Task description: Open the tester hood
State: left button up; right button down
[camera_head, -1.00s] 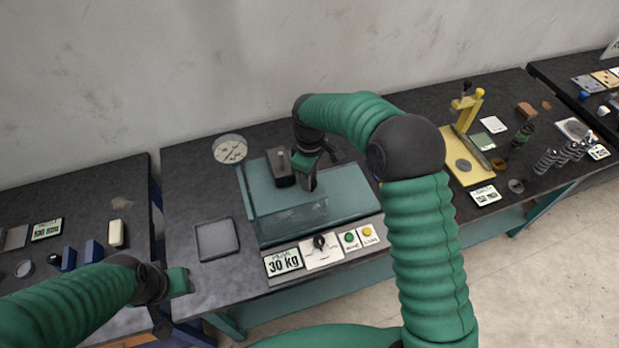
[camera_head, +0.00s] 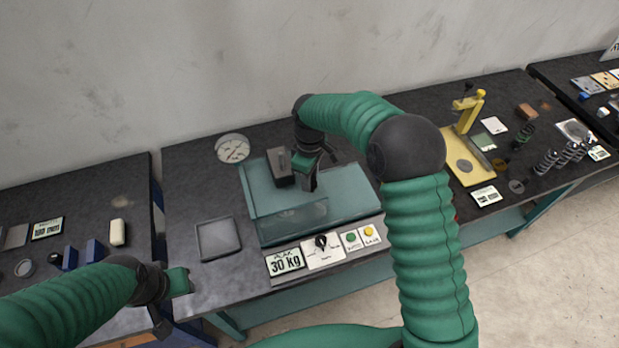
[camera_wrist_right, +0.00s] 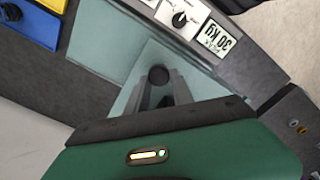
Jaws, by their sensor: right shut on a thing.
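The tester (camera_head: 350,205) is a teal bench unit in the middle of the centre table, with a dark block at its back. Its see-through hood (camera_head: 290,217) stands over the left part of the base. My right gripper (camera_head: 308,186) reaches down to the hood from above. In the right wrist view its fingers (camera_wrist_right: 160,90) are shut on a dark round knob (camera_wrist_right: 158,75), which appears to be the hood's handle. The fingers partly hide it. My left gripper (camera_head: 180,281) is at lower left, away from the tester; its fingers are not clear.
A grey tray (camera_head: 218,238) lies left and a round dial (camera_head: 232,148) stands behind. A yellow press (camera_head: 468,150) is at right.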

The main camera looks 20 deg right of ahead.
jog(key=shift+s+d+f, duration=0.1)
jog(key=shift+s+f, duration=0.15)
jog(key=shift+s, duration=0.05)
jog(key=d+p, duration=0.2)
jog(key=d, duration=1.7)
jog(key=shift+w+d, duration=0.2)
jog(key=shift+w, duration=0.1)
jog(key=c, duration=1.4)
grip_release()
jog(key=shift+o, duration=1.5)
jog(key=shift+d+r, duration=0.15)
jog(key=shift+r, duration=0.05)
notch_tip(320, 180, up, 17)
jog(key=b, duration=0.2)
jog(key=shift+f, duration=0.15)
